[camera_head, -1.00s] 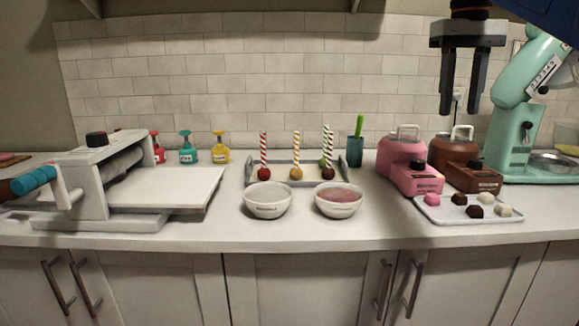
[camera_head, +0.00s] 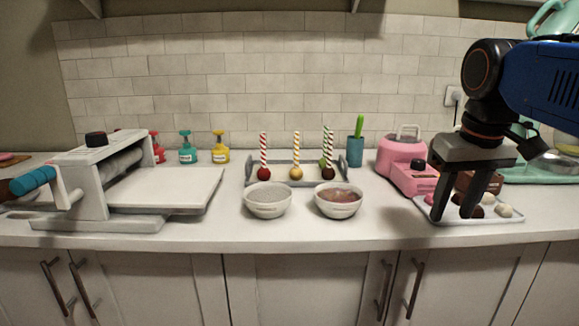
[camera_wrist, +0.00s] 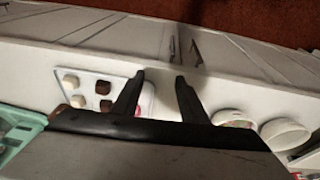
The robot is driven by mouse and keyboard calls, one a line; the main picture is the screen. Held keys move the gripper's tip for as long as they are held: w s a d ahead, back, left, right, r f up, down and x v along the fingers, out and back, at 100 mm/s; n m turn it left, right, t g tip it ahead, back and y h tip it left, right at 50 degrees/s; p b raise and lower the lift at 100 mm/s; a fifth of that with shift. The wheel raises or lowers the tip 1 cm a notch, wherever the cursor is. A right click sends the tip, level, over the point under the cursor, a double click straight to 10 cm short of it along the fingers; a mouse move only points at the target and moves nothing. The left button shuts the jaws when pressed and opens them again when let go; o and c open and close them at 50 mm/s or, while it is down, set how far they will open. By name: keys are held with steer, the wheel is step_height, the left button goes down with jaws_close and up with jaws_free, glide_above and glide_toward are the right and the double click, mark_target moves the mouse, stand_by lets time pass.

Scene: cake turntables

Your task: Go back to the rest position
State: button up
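My gripper (camera_head: 453,211) is low at the right of the counter, pointing down over the front left of the white tray (camera_head: 500,218). Its two dark fingers are apart, with nothing seen between them. It also shows open in the wrist view (camera_wrist: 160,78), with the tray (camera_wrist: 92,75) to its left. The blue arm comes in from the upper right. The fingers hide part of the tray and its sweets; contact with the tray cannot be told.
The pink machine (camera_head: 397,160) stands close left of my gripper; a brown one (camera_head: 492,183) is mostly hidden behind it. Two bowls (camera_head: 268,201) (camera_head: 338,201), a rack with striped sticks (camera_head: 263,150), and a roller machine (camera_head: 95,180) stand farther left. A teal mixer (camera_head: 548,18) is partly hidden.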

steer(key=s+a+f+t, duration=0.1)
steer(key=s+f, duration=0.4)
steer(key=f, duration=0.6)
steer(key=s+a+f+t, duration=0.1)
steer(key=s+f, duration=0.4)
steer(key=f, duration=0.6)
steer(key=shift+s, duration=0.3)
